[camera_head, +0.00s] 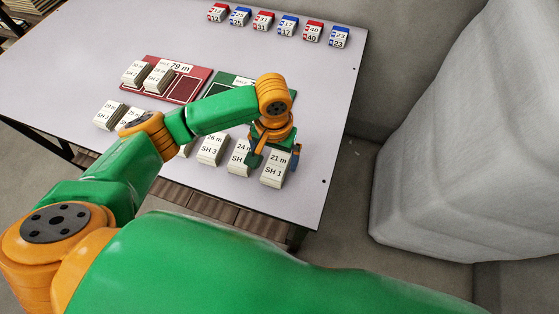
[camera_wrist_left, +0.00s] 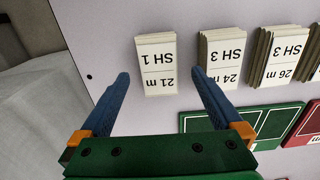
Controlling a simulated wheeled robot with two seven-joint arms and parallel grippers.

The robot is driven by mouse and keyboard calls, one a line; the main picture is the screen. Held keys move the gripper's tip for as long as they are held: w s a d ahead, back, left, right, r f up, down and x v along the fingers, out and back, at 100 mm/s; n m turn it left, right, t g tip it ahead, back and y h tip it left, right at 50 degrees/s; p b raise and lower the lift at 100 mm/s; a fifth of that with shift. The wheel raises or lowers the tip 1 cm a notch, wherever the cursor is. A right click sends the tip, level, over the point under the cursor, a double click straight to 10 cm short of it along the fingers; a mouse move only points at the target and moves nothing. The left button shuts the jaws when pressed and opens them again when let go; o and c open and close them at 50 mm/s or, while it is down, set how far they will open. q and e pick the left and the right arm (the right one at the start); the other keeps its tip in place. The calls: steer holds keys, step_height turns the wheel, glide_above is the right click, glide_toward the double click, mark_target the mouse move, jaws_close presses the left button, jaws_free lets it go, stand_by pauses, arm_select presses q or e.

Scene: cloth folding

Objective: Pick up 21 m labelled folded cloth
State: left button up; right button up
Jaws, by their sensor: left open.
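The folded cloth labelled 21 m SH 1 (camera_head: 278,170) stands at the right end of the front row on the table. In the left wrist view the 21 m cloth (camera_wrist_left: 156,65) lies ahead of the fingertips, in line with the gap between them. My left gripper (camera_head: 275,156) is just behind and above this cloth in the head view. In the left wrist view the left gripper (camera_wrist_left: 160,82) is open and nothing is between its fingers. My right gripper is not in view.
The 24 m cloth (camera_wrist_left: 223,60) stands close beside the 21 m one, near one finger. A red tray (camera_head: 185,89) and a green tray (camera_head: 225,80) lie behind the row. The table edge (camera_head: 325,200) is close on the right.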

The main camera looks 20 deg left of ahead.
mark_target(276, 166)
arm_select(q)
step_height(276, 166, down, 3)
steer(key=shift+s+f, duration=0.1)
steer(key=shift+f, duration=0.1)
steer(key=shift+w+d+f, duration=0.1)
steer(key=shift+w+f, duration=0.1)
steer(key=shift+f, duration=0.2)
steer(key=c, duration=1.4)
steer(key=shift+r, duration=0.1)
